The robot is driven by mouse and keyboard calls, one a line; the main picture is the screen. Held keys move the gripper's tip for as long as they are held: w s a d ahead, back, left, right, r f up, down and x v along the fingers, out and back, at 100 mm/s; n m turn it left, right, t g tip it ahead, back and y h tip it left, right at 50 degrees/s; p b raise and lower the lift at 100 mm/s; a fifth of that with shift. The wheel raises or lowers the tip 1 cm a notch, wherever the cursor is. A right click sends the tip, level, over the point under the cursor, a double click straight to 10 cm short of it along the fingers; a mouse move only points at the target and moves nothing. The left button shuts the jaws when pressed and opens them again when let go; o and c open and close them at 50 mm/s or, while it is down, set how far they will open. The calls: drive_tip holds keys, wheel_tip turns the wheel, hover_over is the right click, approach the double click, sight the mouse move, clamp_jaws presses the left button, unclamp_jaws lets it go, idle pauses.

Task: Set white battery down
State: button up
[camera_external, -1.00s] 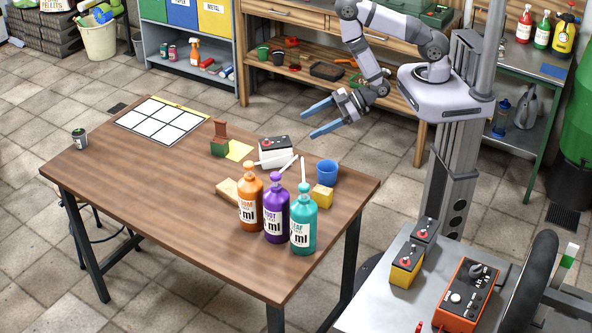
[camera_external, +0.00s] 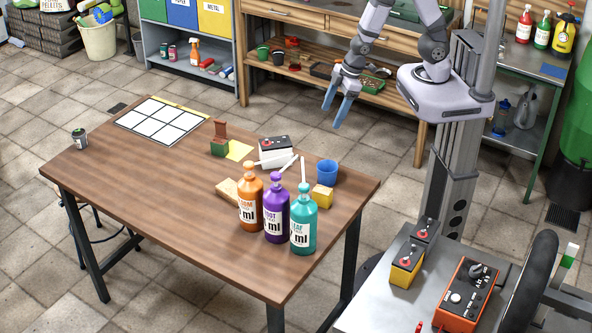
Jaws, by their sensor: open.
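A white battery (camera_external: 273,157) with a black top and a red terminal cap sits on the wooden table (camera_external: 150,195), near its back edge. Pale pump spouts cross in front of it and hide part of it. My gripper (camera_external: 340,110) is open and empty, with its blue fingers pointing down. It is in the air up and right of the battery, apart from it and from the table.
Orange (camera_external: 250,205), purple (camera_external: 276,215) and teal (camera_external: 303,222) pump bottles stand in front of the battery. A blue cup (camera_external: 327,173) and yellow block (camera_external: 322,196) are to its right.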

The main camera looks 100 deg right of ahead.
drive_tip(key=s+a+r+m+g, duration=0.1)
drive_tip(key=s+a+r+g, duration=0.2)
drive_tip(key=s+r, duration=0.4)
drive_tip(key=s+a, duration=0.1)
drive_tip(key=s, duration=0.1)
drive_tip(key=shift+s+g+y, duration=0.3)
drive_tip(key=shift+s+g, duration=0.1)
wheel_tip(320, 180, down, 2)
drive_tip(key=shift+f+b, duration=0.1)
drive_tip(key=shift+b, duration=1)
